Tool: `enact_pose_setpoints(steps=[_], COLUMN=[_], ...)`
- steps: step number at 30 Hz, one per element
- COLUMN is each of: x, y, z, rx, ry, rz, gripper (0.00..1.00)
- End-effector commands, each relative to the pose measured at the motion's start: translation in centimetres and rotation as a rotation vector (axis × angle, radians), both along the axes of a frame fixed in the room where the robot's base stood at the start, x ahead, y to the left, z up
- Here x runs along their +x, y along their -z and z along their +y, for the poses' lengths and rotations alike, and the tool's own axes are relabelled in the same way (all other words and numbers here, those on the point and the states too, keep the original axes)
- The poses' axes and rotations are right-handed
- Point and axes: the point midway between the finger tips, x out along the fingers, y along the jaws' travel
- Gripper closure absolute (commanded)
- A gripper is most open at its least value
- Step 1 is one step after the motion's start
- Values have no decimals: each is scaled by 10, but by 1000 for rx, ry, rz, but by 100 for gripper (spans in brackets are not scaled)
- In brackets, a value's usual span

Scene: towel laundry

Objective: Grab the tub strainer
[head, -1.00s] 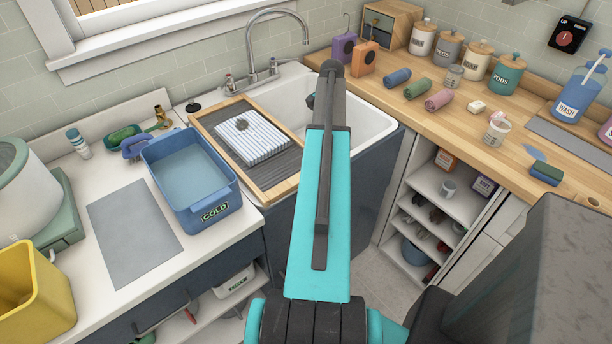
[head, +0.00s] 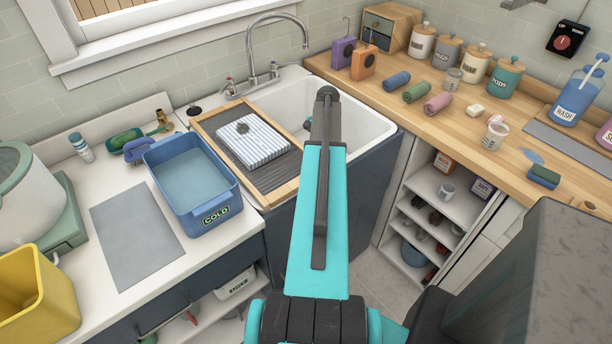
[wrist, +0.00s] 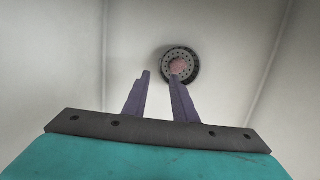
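The tub strainer (wrist: 165,54) shows in the wrist view, a round, perforated grey disc with a dark rim and a pinkish patch at its middle. It lies on the white floor of the sink basin. My gripper (wrist: 160,75) is open and empty, with two purple fingers pointing toward the strainer. The right fingertip overlaps the strainer's near edge in the picture; I cannot tell if it touches. The left fingertip is to the left of it. In the head view my arm reaches into the white sink (head: 365,125) and hides the gripper and strainer.
The basin walls rise on both sides. A wooden-framed ribbed board (head: 275,178) with a striped folded towel (head: 262,150) covers the sink's left part. The faucet (head: 275,55) stands behind. A blue COLD tub (head: 228,200) is at left. Rolled towels (head: 417,92) lie on the right counter.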

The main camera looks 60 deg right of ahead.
Motion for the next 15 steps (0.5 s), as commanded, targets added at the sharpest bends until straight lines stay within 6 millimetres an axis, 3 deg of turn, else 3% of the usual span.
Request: enact_pose_setpoints(steps=[6, 15], x=[1, 1], y=[12, 13], z=[2, 2], rx=[0, 0], ry=[0, 0], rz=[0, 0], gripper=[75, 75])
